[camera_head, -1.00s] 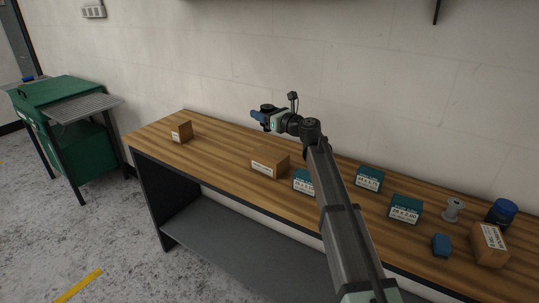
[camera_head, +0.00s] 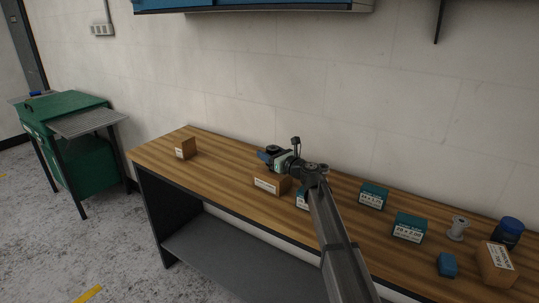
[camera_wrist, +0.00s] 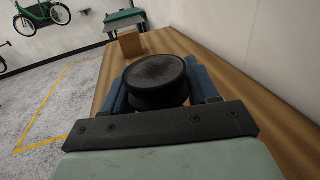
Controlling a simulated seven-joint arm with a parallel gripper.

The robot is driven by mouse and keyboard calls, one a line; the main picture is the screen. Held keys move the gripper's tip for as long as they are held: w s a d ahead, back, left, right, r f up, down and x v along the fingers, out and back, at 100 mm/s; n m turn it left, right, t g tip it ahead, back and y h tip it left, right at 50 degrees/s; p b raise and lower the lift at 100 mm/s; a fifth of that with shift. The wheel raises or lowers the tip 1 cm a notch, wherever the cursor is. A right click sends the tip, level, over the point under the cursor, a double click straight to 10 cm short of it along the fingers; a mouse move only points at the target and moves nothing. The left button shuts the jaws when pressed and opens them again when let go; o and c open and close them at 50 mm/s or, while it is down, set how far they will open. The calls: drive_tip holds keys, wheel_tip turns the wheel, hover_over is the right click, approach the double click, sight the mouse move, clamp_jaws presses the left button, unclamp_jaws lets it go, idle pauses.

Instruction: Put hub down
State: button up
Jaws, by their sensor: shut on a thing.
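My gripper (camera_head: 268,155) is shut on a black round hub (camera_head: 272,149) over the back half of the wooden workbench (camera_head: 220,165), behind and above a cardboard box. In the wrist view the hub (camera_wrist: 157,75) sits between the two blue fingers, its flat dark top facing the camera. The hub's underside is hidden, and I cannot tell how far it is above the bench.
The cardboard box (camera_head: 267,183) is just below my gripper, with a teal box (camera_head: 301,199) partly behind my arm. Teal boxes, a grey spool (camera_head: 459,229) and a blue-lidded jar (camera_head: 509,231) fill the right. Bench between left boxes is clear.

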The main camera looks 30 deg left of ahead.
drive_tip(key=shift+f, duration=0.3)
drive_tip(key=o, duration=1.2)
drive_tip(key=shift+d+r, duration=0.1)
drive_tip(key=shift+r, duration=0.05)
drive_tip(key=v, duration=1.2)
